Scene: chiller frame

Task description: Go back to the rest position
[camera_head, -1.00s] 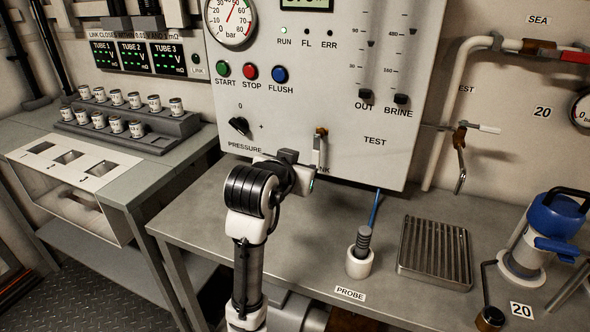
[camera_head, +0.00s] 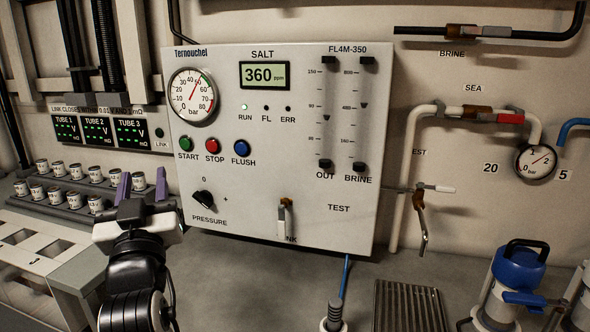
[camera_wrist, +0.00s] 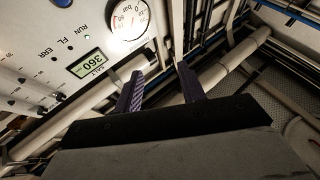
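My gripper (camera_head: 142,190) is raised at the lower left of the head view, in front of the bench with the small cups. Its two purple fingers point up and stand apart, with nothing between them. In the wrist view the fingers (camera_wrist: 160,90) are also spread and empty, with the panel's gauge and display beyond them to the upper left. The gripper touches nothing that I can see. My lower arm is cut off by the bottom edge of the head view.
The white control panel (camera_head: 300,215) stands behind, its display reading 360 ppm. Cups on a stepped rack (camera_head: 70,210) are at left. A probe in a holder (camera_head: 334,318), a drain grate (camera_head: 408,305) and a blue-topped container (camera_head: 520,268) are on the right. The bench middle is clear.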

